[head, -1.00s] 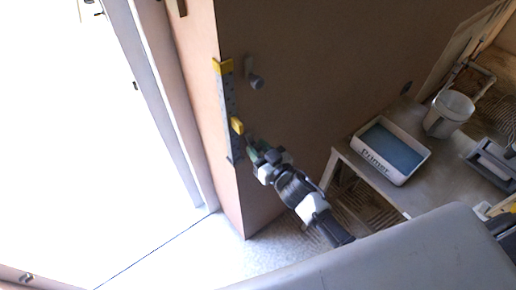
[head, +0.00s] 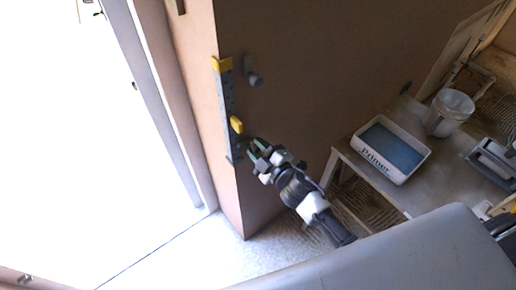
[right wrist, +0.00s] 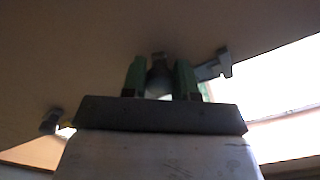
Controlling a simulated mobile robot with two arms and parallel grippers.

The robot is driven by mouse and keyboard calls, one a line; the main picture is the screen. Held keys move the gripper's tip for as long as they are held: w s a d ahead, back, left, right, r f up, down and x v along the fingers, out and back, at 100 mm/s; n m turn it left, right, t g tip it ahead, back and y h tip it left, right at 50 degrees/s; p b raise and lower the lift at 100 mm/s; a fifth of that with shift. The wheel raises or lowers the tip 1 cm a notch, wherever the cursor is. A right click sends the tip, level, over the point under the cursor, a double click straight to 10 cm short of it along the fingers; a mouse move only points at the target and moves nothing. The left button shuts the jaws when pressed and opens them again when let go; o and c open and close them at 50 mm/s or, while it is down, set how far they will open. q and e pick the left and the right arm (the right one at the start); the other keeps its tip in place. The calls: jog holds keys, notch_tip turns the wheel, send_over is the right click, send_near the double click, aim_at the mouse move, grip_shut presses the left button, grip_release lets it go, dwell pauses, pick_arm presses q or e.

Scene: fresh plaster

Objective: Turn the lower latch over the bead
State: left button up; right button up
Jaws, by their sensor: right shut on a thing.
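A grey perforated bead (head: 228,95) runs down the wall corner, with a yellow piece (head: 222,64) at its top and another yellow piece (head: 236,125) lower down. A grey upper latch (head: 254,79) sits on the wall beside the bead, apart from it. My right gripper (head: 256,152) is at the wall just right of the bead's lower end. In the right wrist view its green fingers (right wrist: 160,80) are shut on a rounded grey knob, the lower latch (right wrist: 159,76). The fingers hide most of this latch. My left gripper is not in view.
A bench (head: 440,168) at the right holds a primer tray (head: 364,168) with blue inside, a white bucket (head: 446,116) and a grey tool box (head: 490,160). A bright opening lies left of the wall corner. The floor below the corner is clear.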

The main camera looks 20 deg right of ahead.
jog(key=shift+n+b, duration=0.3)
jog(key=shift+n, duration=1.7)
jog(key=o, duration=0.9)
jog(key=shift+s, duration=0.1)
jog(key=b+v, duration=0.1)
jog(key=v, duration=0.9)
jog(key=shift+s+d+b, duration=0.15)
jog(key=shift+s+b, duration=0.15)
jog(key=shift+b, duration=0.05)
